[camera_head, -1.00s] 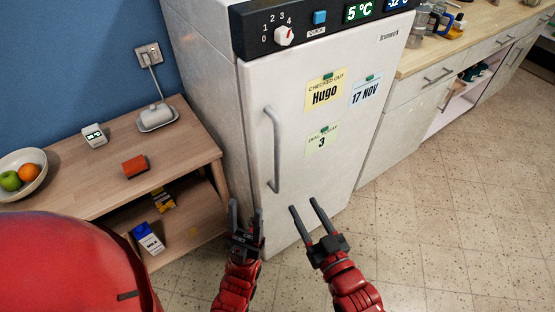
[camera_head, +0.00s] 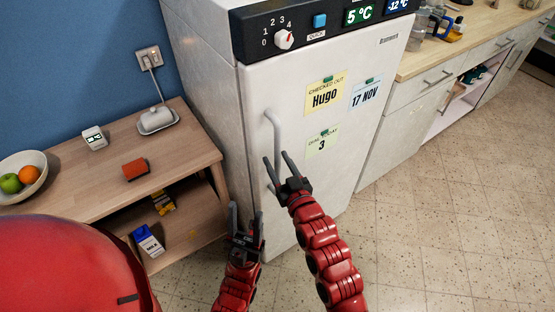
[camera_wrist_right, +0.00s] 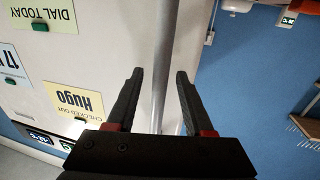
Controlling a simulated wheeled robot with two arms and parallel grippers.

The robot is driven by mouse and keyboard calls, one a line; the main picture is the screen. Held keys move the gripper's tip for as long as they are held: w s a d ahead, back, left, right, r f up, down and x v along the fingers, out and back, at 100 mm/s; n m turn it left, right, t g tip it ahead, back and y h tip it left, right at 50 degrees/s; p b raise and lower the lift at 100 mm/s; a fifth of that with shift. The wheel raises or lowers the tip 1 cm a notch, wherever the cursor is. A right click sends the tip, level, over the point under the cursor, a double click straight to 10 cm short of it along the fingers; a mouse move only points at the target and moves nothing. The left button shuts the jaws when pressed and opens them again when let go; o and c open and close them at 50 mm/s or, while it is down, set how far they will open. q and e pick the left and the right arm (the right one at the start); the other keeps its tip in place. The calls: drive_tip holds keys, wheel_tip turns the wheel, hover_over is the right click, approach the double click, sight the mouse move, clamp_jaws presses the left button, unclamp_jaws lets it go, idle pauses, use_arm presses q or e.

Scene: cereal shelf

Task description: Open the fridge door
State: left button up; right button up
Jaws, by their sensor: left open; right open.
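The white fridge door (camera_head: 348,98) is shut, with a grey vertical bar handle (camera_head: 275,130) on its left side. My right gripper (camera_head: 276,161) is open in front of the handle's lower part and hides some of it. In the right wrist view the handle (camera_wrist_right: 164,50) runs between the two open fingers of the right gripper (camera_wrist_right: 159,80); I cannot tell whether they touch it. My left gripper (camera_head: 245,211) is open and empty, lower, by the bottom left edge of the fridge.
A counter (camera_head: 470,48) adjoins on the right. The tiled floor (camera_head: 450,220) is clear.

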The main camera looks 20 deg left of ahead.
drive_tip(key=shift+w+a, duration=0.15)
clamp_jaws()
drive_tip(key=shift+f, duration=0.1)
idle(1.4)
